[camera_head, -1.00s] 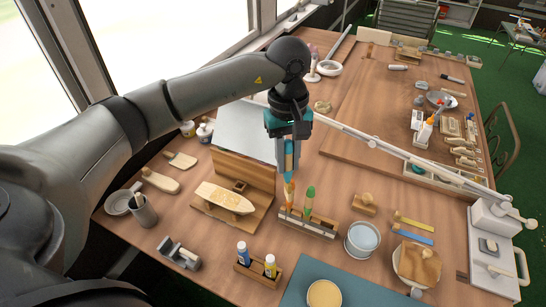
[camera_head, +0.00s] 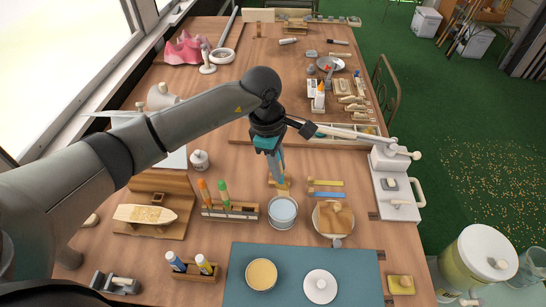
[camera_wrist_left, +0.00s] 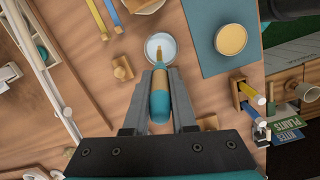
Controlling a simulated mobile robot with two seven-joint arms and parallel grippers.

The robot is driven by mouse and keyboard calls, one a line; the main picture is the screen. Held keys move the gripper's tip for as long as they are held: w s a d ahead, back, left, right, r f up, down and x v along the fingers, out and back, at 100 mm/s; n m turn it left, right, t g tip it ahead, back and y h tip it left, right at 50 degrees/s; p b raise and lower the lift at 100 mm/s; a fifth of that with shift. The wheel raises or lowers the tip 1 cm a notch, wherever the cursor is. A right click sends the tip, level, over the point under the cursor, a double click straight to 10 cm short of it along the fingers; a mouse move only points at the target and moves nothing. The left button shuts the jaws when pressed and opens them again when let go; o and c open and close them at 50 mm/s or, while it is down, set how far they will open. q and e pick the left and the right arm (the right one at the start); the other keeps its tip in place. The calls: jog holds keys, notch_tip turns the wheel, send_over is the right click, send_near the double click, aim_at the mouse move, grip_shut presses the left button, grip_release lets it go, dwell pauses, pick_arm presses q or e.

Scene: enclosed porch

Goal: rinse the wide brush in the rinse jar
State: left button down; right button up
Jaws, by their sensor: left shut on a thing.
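My left gripper (camera_head: 277,168) is shut on a brush with a blue handle (camera_wrist_left: 159,103), which I take as the wide brush. The rinse jar (camera_head: 282,212) is a round pale container with bluish liquid, just in front of the gripper in the head view. In the left wrist view the brush's tan tip overlaps the opening of the jar (camera_wrist_left: 149,49); whether it touches the liquid I cannot tell. The gripper's fingers (camera_wrist_left: 160,90) hide part of the handle. My right gripper is not in view.
A brush rack (camera_head: 231,212) with orange and green brushes stands left of the jar. A small wooden block (camera_head: 281,186) is close behind it. A tan cloth on a round dish (camera_head: 333,219) is at right. A blue mat (camera_head: 300,258) lies in front.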

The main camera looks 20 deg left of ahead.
pick_arm(q)
jog(key=shift+f, duration=0.25)
jog(key=b, duration=0.3)
send_over(279, 193)
jog(key=a, duration=0.1)
jog(key=shift+f, duration=2.35)
jog(key=f+b, duration=0.6)
jog(key=shift+d, duration=0.3)
jog(key=shift+w+d, duration=0.1)
jog(key=shift+d, duration=0.05)
